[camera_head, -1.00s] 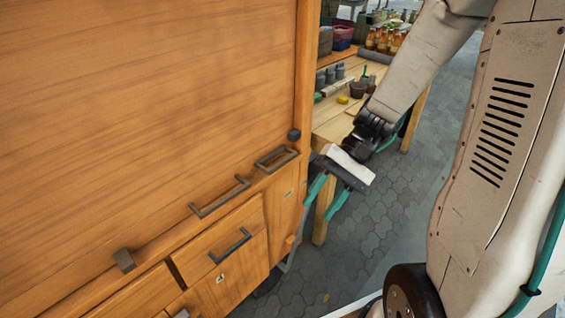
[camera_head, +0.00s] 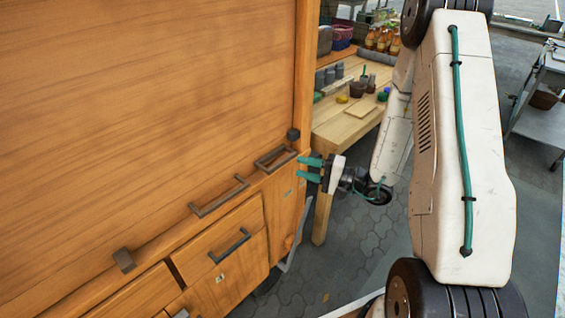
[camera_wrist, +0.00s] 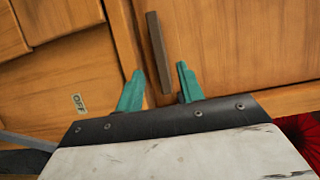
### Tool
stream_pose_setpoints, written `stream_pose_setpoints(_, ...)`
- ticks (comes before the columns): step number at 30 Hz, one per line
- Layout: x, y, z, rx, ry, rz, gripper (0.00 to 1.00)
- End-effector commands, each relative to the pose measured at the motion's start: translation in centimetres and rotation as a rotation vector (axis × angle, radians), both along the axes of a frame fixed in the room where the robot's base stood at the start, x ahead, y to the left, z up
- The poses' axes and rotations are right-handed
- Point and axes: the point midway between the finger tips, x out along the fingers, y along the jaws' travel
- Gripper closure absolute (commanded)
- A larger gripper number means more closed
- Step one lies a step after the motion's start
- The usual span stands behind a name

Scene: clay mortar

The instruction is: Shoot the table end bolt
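My gripper (camera_head: 304,169) is at the right end of the wooden cabinet, its two teal fingers pointing left at the cabinet front. It is open; the wrist view also shows the spread fingers (camera_wrist: 160,84). A dark metal bar (camera_wrist: 158,52) lies ahead of the gap between the fingers, and nothing is visibly gripped. In the head view, a dark rectangular handle (camera_head: 275,158) sits on the ledge just left of the fingertips. A small dark knob (camera_head: 293,134) is above it on the upright edge. I cannot tell which dark fitting is the bolt.
More handles (camera_head: 218,195) and a dark block (camera_head: 124,260) run along the cabinet's ledge. A drawer handle (camera_head: 230,245) is below. A wooden workbench (camera_head: 335,127) with pots and bottles stands behind my gripper. Paved floor (camera_head: 350,240) is open below. A small label (camera_wrist: 78,103) is on the cabinet.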

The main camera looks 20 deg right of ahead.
Motion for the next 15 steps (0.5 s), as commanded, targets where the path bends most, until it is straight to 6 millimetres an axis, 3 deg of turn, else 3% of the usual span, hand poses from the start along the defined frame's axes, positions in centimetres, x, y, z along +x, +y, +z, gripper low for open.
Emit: stream_pose_setpoints(15, 4.7, 5.3, 0.0, -0.002, -0.002, 0.006, 0.62)
